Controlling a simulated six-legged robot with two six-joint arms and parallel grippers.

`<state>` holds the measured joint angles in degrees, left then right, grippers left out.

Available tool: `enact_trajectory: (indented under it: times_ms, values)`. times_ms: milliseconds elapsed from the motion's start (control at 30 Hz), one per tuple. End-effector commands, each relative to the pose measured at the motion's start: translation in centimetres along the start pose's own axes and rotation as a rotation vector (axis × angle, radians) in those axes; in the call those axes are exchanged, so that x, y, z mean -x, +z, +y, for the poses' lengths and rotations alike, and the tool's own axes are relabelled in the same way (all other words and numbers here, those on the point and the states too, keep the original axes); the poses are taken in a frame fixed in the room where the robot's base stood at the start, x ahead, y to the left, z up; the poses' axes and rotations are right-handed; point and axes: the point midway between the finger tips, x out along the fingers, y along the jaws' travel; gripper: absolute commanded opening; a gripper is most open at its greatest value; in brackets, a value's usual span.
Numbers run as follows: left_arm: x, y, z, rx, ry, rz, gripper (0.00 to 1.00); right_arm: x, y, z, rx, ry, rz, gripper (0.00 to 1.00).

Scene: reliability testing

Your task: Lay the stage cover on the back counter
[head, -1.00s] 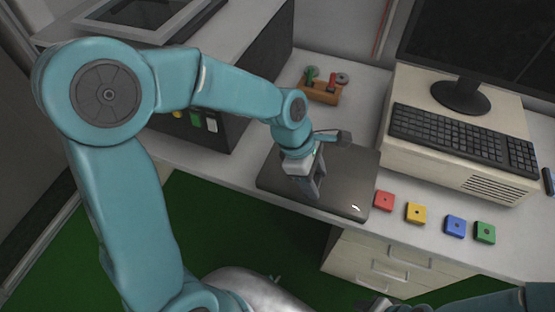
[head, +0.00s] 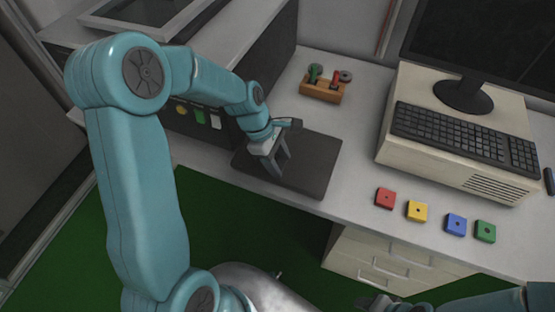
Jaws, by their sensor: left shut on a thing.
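The stage cover appears to be the dark flat plate (head: 316,160) over the white counter (head: 350,125), left of the coloured blocks. My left gripper (head: 278,170) is shut on it, reaching down from above and covering part of its left half. The plate looks nearly level; I cannot tell whether it touches the counter or is slightly above it. My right gripper (head: 378,303) shows only partly at the bottom edge, away from the plate, and its jaws are unclear.
Red (head: 385,198), yellow (head: 417,211), blue (head: 456,225) and green (head: 485,231) blocks line the counter front. A wooden holder (head: 322,90) stands behind the plate. A beige computer case (head: 450,160) with keyboard (head: 465,135) is right; a dark-sided cabinet (head: 275,70) is left.

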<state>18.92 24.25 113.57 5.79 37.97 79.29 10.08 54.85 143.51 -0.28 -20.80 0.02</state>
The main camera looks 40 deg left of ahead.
Motion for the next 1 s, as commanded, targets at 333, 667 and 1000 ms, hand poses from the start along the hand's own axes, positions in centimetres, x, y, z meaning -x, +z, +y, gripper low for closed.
enact_trajectory:
  times_ms: [333, 667, 1000]
  values:
    - [-0.7, -0.7, 0.2, 0.000, 0.002, 0.000, 0.16, 0.0, 0.0, 0.0, 0.000, 0.000, 0.000, 0.43]
    - [-0.8, -0.7, 0.2, 0.000, 0.001, 0.000, 0.78, 0.0, 0.0, 0.0, 0.000, 0.000, 0.000, 0.43]
    - [2.5, -0.6, 0.3, -0.001, 0.008, 0.001, 0.78, 0.4, 0.0, -0.1, 0.000, 0.000, 0.000, 0.43]
